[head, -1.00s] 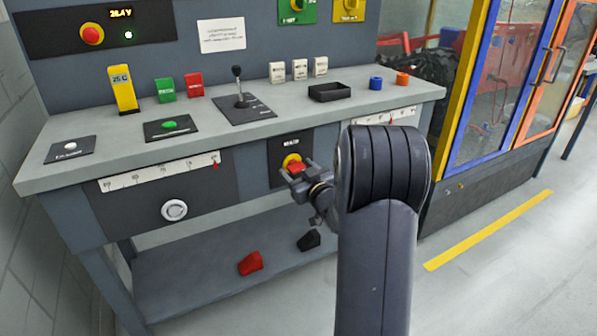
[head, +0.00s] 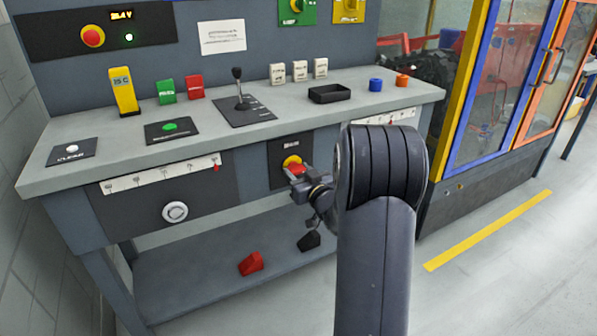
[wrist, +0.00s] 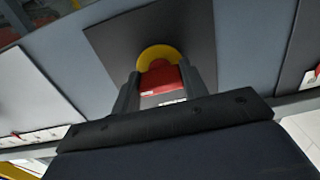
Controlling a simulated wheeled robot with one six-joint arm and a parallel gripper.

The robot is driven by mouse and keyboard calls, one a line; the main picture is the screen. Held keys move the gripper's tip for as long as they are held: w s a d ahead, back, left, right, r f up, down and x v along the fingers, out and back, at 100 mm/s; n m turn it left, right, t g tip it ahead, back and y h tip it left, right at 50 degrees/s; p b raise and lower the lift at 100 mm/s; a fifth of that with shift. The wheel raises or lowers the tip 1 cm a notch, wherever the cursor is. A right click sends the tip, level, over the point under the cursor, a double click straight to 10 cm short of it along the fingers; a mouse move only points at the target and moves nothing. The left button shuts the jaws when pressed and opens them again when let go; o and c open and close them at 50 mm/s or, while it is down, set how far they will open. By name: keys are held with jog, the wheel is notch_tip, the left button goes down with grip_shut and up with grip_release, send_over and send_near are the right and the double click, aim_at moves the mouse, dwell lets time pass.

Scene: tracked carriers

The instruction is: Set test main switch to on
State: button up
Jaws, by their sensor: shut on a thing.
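The main switch is a red handle (head: 296,170) on a yellow round plate (head: 291,161), set on a dark panel on the bench front. In the wrist view the red handle (wrist: 161,80) sits before the yellow plate (wrist: 158,53). My gripper (head: 299,176) is shut on the red handle, with a grey finger on each side of it in the wrist view (wrist: 160,92). The label above the switch is too blurred to read. My gripper and arm hide part of the handle in the head view.
On the bench top (head: 110,130) stand a black lever (head: 238,88), a green button (head: 169,126), a black tray (head: 329,93) and several coloured blocks. A round dial (head: 175,211) is left of the switch. Red (head: 251,263) and black (head: 309,240) pieces lie on the lower shelf.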

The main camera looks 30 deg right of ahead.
jog(key=o, duration=1)
jog(key=s+p, duration=0.1)
jog(key=s, duration=0.9)
jog(key=shift+s+d+p, duration=0.2)
jog(key=shift+s+p, duration=0.2)
jog(key=shift+w, duration=0.1)
